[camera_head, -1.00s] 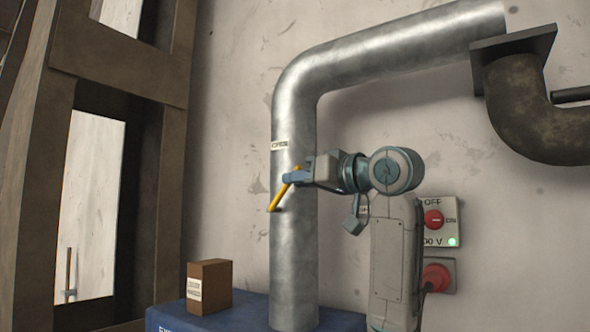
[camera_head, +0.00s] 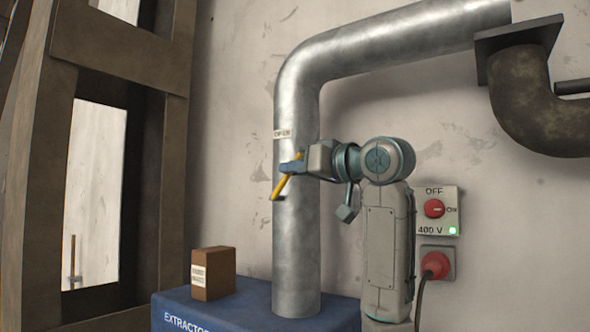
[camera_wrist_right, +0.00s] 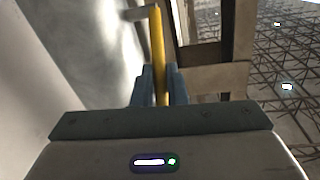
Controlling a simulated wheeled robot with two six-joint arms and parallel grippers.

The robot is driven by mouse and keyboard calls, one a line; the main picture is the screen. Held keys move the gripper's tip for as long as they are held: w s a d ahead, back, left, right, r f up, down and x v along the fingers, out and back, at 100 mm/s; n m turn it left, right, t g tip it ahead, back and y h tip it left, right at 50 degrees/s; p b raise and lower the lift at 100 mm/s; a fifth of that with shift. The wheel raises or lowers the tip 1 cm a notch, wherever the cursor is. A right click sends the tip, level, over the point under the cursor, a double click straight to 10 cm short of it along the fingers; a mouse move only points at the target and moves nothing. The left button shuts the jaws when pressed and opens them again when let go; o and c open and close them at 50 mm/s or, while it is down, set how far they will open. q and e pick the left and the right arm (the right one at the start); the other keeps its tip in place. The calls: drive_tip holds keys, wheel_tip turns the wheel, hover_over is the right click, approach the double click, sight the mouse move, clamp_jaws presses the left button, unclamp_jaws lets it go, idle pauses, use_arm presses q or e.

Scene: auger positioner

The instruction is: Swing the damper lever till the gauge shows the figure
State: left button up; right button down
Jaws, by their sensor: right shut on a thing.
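The yellow damper lever (camera_head: 283,185) sits on the front of the vertical metal duct (camera_head: 296,240), tilted with its lower end to the left. My right gripper (camera_head: 289,169) is shut on the lever near its upper end. In the right wrist view the yellow lever (camera_wrist_right: 157,60) runs up from between the two blue-grey fingers (camera_wrist_right: 158,86). A small label (camera_head: 283,133) is on the duct above the lever; its text is too small to read surely. I see no gauge that I can make out. My left gripper is not in view.
A brown box (camera_head: 213,273) with a label stands on the blue extractor housing (camera_head: 240,308) left of the duct. A switch box (camera_head: 437,211) with a red knob and a red plug (camera_head: 436,263) are on the wall at right. A timber frame (camera_head: 145,170) stands at left.

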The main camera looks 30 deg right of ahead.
drive_tip(key=shift+r, duration=0.2)
idle(0.7)
drive_tip(key=c, duration=1.7)
unclamp_jaws()
drive_tip(key=shift+c, duration=0.2)
drive_tip(key=shift+s+d, duration=0.2)
drive_tip(key=shift+f, duration=0.1)
drive_tip(key=b+v, duration=0.5)
drive_tip(key=v, duration=0.5)
drive_tip(key=shift+s+b, duration=0.35)
drive_tip(key=shift+s, duration=0.05)
